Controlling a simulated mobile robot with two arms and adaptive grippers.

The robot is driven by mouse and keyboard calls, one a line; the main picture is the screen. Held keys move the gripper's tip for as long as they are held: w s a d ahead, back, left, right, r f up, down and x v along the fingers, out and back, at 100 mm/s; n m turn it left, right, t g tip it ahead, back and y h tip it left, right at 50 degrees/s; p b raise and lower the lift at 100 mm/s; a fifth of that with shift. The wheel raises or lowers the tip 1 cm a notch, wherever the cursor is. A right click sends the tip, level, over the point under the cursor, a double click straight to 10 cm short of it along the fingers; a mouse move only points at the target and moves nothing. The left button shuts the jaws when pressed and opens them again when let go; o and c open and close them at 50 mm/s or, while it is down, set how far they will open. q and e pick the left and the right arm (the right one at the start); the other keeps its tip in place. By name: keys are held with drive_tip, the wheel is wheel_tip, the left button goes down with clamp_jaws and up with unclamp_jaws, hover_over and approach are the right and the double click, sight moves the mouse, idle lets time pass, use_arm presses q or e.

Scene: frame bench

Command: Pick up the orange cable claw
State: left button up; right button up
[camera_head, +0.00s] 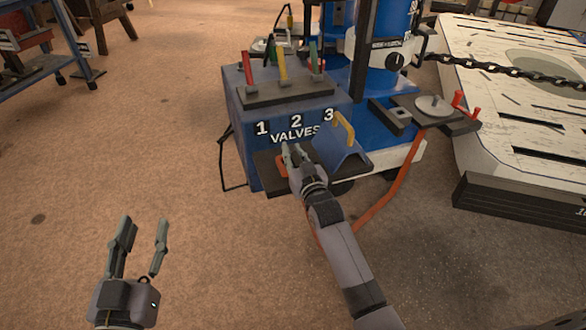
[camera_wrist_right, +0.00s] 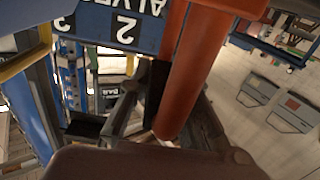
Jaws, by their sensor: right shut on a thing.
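The orange cable claw (camera_head: 281,170) shows in the head view as a small orange patch at the dark ledge below the valve box, mostly hidden by my right gripper (camera_head: 291,152). In the right wrist view the orange claw (camera_wrist_right: 188,85) is a large orange, rounded bar between the fingers of my right gripper (camera_wrist_right: 168,100), which is shut on it. I cannot tell whether the claw still touches the ledge. My left gripper (camera_head: 143,233) is open and empty above the floor at lower left.
The blue valve box (camera_head: 240,140) carries red, yellow and green levers. A blue holder with a yellow handle (camera_head: 344,128) is right of my right gripper. An orange cable (camera_head: 398,185) runs down to the floor.

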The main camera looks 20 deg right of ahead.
clamp_jaws()
idle(0.3)
drive_tip(key=shift+r, duration=0.15)
use_arm(q)
drive_tip(key=shift+f, duration=0.1)
use_arm(e)
drive_tip(key=shift+r, duration=0.1)
wheel_tip(320, 180, up, 4)
drive_tip(key=shift+r+p, duration=0.1)
drive_tip(key=shift+p, duration=0.8)
use_arm(q)
drive_tip(key=s+a+f+g+y+p, duration=0.1)
drive_tip(key=s+a+f+g+y, duration=0.2)
drive_tip(key=f+g, duration=0.6)
use_arm(e)
wheel_tip(320, 180, up, 3)
drive_tip(key=shift+r, duration=0.2)
use_arm(q)
drive_tip(key=s+a+f+g+p, duration=0.2)
drive_tip(key=s+f+g, duration=0.1)
drive_tip(key=s, duration=0.4)
drive_tip(key=s+a+f+g+y+p, duration=0.1)
drive_tip(key=s+a+f+g+p, duration=0.1)
drive_tip(key=s, duration=0.5)
drive_tip(key=shift+f+n+g, duration=0.4)
drive_tip(key=shift+f+g, duration=0.1)
drive_tip(key=shift+f, duration=0.85)
use_arm(e)
wheel_tip(320, 180, up, 12)
